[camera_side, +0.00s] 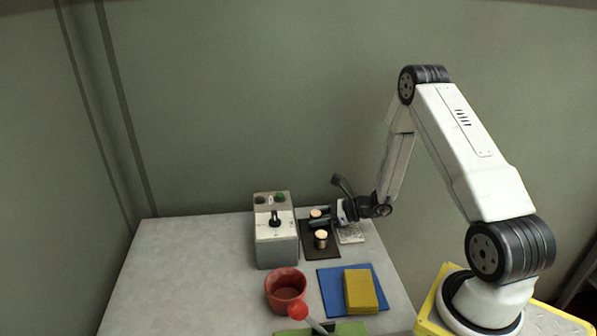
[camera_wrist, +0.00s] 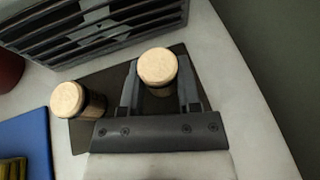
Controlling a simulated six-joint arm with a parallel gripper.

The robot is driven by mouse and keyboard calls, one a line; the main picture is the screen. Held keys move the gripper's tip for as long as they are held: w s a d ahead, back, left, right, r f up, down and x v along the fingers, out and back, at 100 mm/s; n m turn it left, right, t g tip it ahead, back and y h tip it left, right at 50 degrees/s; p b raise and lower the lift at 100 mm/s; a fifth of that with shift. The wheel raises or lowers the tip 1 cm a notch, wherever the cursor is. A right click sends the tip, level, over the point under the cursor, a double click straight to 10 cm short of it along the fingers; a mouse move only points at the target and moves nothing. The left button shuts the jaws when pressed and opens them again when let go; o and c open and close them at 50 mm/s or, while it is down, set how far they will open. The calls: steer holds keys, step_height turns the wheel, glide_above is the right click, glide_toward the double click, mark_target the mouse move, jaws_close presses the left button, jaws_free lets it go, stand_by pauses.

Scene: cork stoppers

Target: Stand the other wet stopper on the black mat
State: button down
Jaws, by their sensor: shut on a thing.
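My gripper (camera_side: 319,222) reaches in from the right, low over the black mat (camera_side: 307,250). In the wrist view my gripper (camera_wrist: 159,95) has its fingers on either side of a stopper (camera_wrist: 157,67) with a pale top and darker sides, and is shut on it. This stopper (camera_side: 316,213) shows in the side view at the mat's far part, partly hidden by a finger. It looks upright; whether its base touches the mat is hidden. A second stopper (camera_side: 321,238), pale on top and dark below, stands upright on the mat's near part; the wrist view shows it at left (camera_wrist: 68,99).
A grey box (camera_side: 277,245) with a knob and buttons stands close left of the mat. A pale patterned pad (camera_side: 350,234) lies to its right. In front are a red pot (camera_side: 287,292) and a yellow block (camera_side: 361,290) on a blue mat (camera_side: 331,289). The table's left part is clear.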

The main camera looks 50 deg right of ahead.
steer(key=shift+f, duration=0.15)
steer(key=shift+c, duration=1.6)
jaws_free()
steer(key=shift+s+d+r, duration=0.1)
steer(key=shift+r, duration=0.15)
steer(key=v, duration=1.1)
steer(key=shift+s+d, duration=0.15)
steer(key=shift+s, duration=0.2)
